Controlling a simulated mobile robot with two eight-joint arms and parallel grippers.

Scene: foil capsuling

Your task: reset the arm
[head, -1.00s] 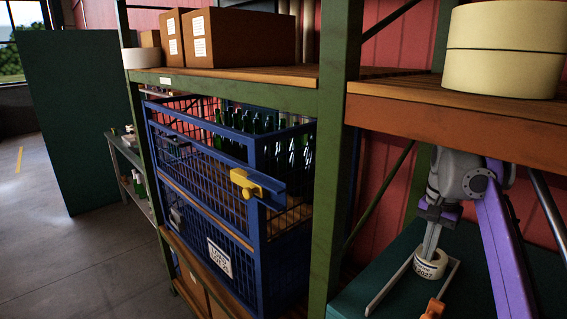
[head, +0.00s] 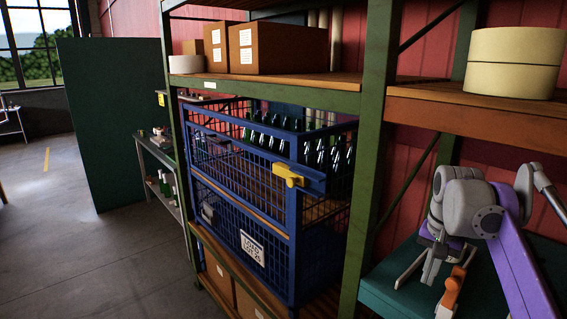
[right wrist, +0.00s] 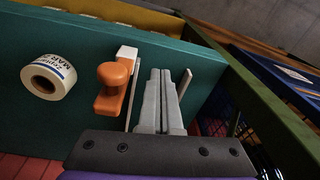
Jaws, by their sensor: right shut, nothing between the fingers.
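My right gripper (head: 428,279) is shut and empty at the end of my purple and grey arm, low at the right of the head view. In the right wrist view, its two grey fingers (right wrist: 160,78) lie together in front of the dark green bench surface (right wrist: 182,58). A tool with an orange knob (head: 454,286) is close beside the fingers; its orange knob (right wrist: 113,74) shows just left of them in the right wrist view. A white printed roll (right wrist: 48,77) sits farther left there, apart from the fingers. My left gripper is not in view.
A green-framed shelf (head: 376,130) holds cardboard boxes (head: 278,50) and cream rolls (head: 513,62) above. A blue wire cage (head: 293,230) with several green bottles stands left of the bench. Open floor (head: 90,255) lies at the far left.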

